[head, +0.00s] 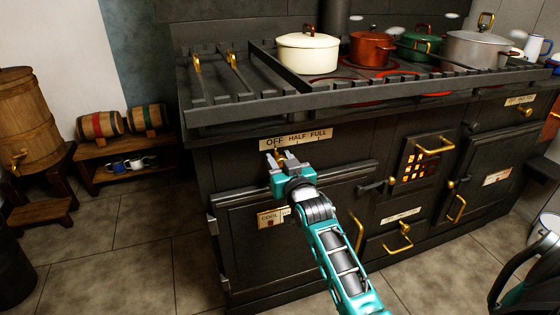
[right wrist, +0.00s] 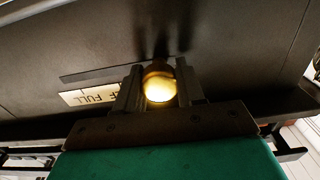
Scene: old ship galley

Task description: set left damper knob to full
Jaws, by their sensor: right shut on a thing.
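The left damper knob (right wrist: 159,88) is a round brass knob on the dark front of the stove. My right gripper (head: 276,158) is shut on it, with one grey finger on each side in the right wrist view (right wrist: 160,92). In the head view the fingers hide most of the knob. A pale scale label (head: 297,139) above it reads OFF, HALF, FULL from left to right. The knob and fingers are below the OFF end. Part of the label shows upside down in the right wrist view (right wrist: 90,96). My left gripper is not in view.
The stove top's front rail (head: 360,103) juts out above the label. A cream pot (head: 307,54), a red pot (head: 371,49) and others stand on top. An oven door (head: 330,215) is below my gripper. Another brass knob (head: 527,112) is at the far right.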

